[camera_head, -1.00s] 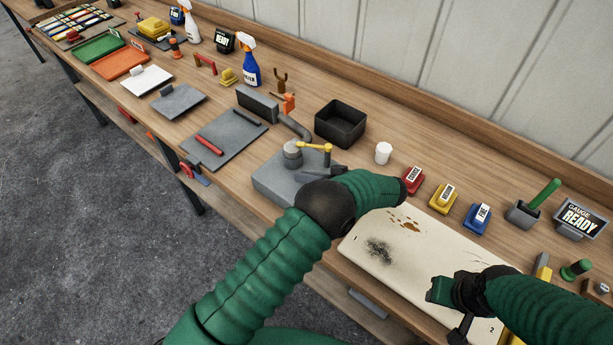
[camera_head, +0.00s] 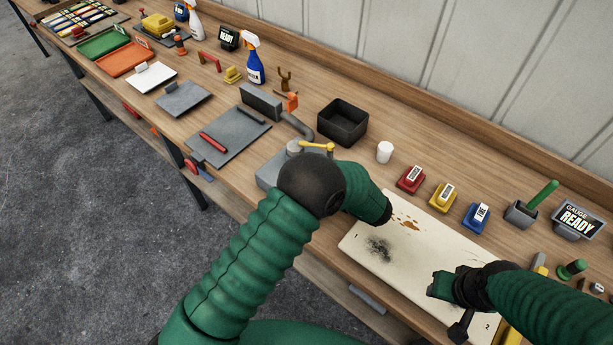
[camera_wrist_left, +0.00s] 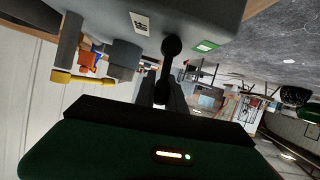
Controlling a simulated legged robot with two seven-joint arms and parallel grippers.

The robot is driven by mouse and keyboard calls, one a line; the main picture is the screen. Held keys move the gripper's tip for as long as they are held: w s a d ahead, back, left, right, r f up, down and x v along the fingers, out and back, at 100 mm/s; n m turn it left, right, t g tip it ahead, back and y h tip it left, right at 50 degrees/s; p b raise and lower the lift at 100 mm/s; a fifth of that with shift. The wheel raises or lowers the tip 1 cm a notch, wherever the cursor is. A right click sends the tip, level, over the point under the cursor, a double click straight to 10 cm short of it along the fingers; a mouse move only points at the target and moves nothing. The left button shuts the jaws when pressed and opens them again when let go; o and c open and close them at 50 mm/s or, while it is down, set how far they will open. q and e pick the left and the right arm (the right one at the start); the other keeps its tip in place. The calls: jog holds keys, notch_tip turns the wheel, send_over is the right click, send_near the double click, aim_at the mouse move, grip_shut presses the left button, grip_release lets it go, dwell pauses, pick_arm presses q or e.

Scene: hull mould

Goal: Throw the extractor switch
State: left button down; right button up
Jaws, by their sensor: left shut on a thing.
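My left gripper (camera_wrist_left: 166,85) is shut on the black lever, just past the knob. In the head view the grey block (camera_head: 268,176) is mostly hidden behind my left arm, and so are the lever and the left gripper. My right gripper (camera_head: 447,290) hangs over the cream board at the right, and its jaws are unclear.
A yellow-handled valve (camera_head: 318,146) rises from the block. Red (camera_head: 411,179), yellow (camera_head: 442,197) and blue (camera_head: 476,216) labelled blocks line the cream board (camera_head: 375,262).

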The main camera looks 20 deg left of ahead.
pick_arm(q)
jog(key=shift+s+a+f+n+t+b, duration=0.25)
jog(key=shift+s+n+t+b, duration=0.3)
jog(key=shift+n, duration=0.35)
jog(key=shift+s+a+f+n+t+b, duration=0.15)
jog(key=shift+s+n+t+b, duration=0.15)
jog(key=shift+n+t+b, duration=0.45)
pick_arm(e)
jog(key=shift+s+x, duration=0.15)
jog(key=shift+x, duration=0.5)
jog(key=shift+s+x, duration=0.15)
jog(key=shift+x, duration=0.45)
pick_arm(q)
jog(key=shift+h, duration=0.3)
pick_arm(e)
jog(key=shift+f, duration=0.15)
pick_arm(q)
jog(key=c, duration=1.6)
grip_release()
jog(key=shift+o, duration=1)
jog(key=shift+a+f, duration=0.1)
jog(key=shift+a, duration=0.05)
pick_arm(e)
jog(key=shift+w+a, duration=0.15)
